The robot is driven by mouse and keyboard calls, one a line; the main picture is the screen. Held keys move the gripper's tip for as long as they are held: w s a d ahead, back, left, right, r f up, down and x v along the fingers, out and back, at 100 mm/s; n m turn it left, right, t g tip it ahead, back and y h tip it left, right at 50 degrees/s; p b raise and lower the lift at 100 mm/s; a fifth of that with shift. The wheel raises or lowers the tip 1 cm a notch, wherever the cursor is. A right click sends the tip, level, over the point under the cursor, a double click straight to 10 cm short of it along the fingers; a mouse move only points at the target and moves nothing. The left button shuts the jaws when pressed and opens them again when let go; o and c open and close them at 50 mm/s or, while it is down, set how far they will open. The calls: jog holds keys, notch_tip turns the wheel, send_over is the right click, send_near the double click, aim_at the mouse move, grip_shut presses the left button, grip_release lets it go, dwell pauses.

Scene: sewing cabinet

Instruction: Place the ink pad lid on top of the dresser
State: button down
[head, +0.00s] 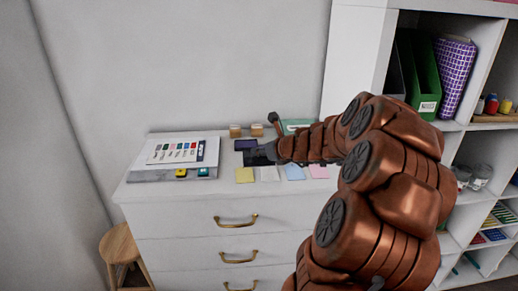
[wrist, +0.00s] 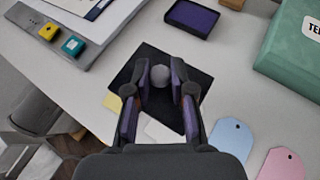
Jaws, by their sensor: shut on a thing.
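The ink pad lid is a flat black square (wrist: 128,76) with a round grey knob (wrist: 160,77) in its middle. My gripper (wrist: 168,78) is shut on the knob, with a finger on each side. In the head view the dark lid (head: 257,158) is at the tip of my gripper (head: 272,151), over the white dresser top (head: 215,197). I cannot tell whether the lid touches the surface. The purple ink pad (wrist: 191,17) lies uncovered behind it; it also shows in the head view (head: 245,144).
Yellow (head: 244,175), white, blue (head: 294,172) and pink (head: 318,171) tags lie near the dresser's front edge. A board with colour samples (head: 180,152) is at left. Two wooden blocks (head: 236,131) stand behind. A green box (wrist: 292,45) is at right.

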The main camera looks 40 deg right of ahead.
jog(key=w+d, duration=0.1)
jog(key=w, duration=0.1)
jog(key=w+d+p, duration=0.1)
jog(key=w+d, duration=0.3)
jog(key=shift+d+f, duration=0.1)
jog(key=shift+f, duration=0.3)
jog(key=shift+d+f, duration=0.1)
jog(key=shift+f, duration=1.65)
jog(key=shift+f, duration=0.2)
jog(key=c, duration=1)
grip_release()
jog(key=shift+r, duration=0.1)
jog(key=shift+r, duration=0.1)
jog(key=shift+s+r, duration=0.2)
jog(key=shift+s, duration=0.05)
jog(key=v, duration=1.1)
